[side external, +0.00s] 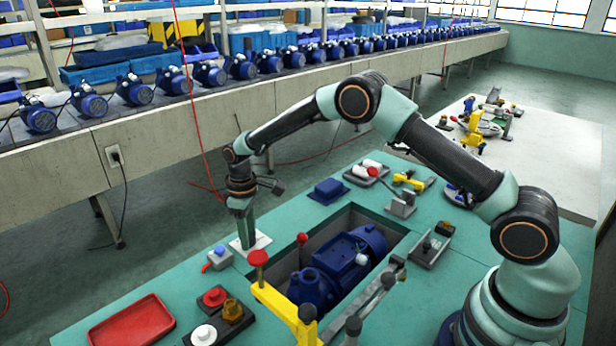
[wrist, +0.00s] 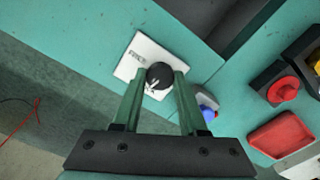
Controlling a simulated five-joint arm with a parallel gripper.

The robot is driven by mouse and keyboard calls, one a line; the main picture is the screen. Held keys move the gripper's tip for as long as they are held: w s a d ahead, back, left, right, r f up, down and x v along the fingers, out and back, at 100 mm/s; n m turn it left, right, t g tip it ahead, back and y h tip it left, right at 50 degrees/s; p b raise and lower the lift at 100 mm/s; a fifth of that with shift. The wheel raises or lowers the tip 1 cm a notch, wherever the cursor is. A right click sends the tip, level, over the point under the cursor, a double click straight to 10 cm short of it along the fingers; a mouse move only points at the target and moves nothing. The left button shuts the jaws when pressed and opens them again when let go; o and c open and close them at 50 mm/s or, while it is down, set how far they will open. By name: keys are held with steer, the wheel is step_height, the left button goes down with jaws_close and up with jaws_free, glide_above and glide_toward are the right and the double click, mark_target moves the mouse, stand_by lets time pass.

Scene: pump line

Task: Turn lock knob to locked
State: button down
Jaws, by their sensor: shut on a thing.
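The lock knob (wrist: 160,74) is a round black knob with small pale marks on it, standing on a white plate (wrist: 140,48) with printed letters. My gripper (wrist: 159,80) has its two green fingers on either side of the knob and is shut on it. In the side view my gripper (side external: 245,240) points straight down over the white plate (side external: 262,240), near the table's far left edge. There the fingers hide the knob. The lettering is too small to read surely, and I cannot tell which setting the knob is at.
A blue pump (side external: 340,268) sits in a recess right of the plate. A blue-topped grey box (side external: 219,257) stands close in front of the plate. A red tray (side external: 130,328) and red and white buttons (side external: 214,297) are nearer. A yellow clamp (side external: 285,308) borders the recess.

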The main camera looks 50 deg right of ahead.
steer(key=shift+n, duration=1.6)
steer(key=shift+c, duration=2.3)
jaws_free()
steer(key=shift+r, duration=0.15)
step_height(320, 180, up, 12)
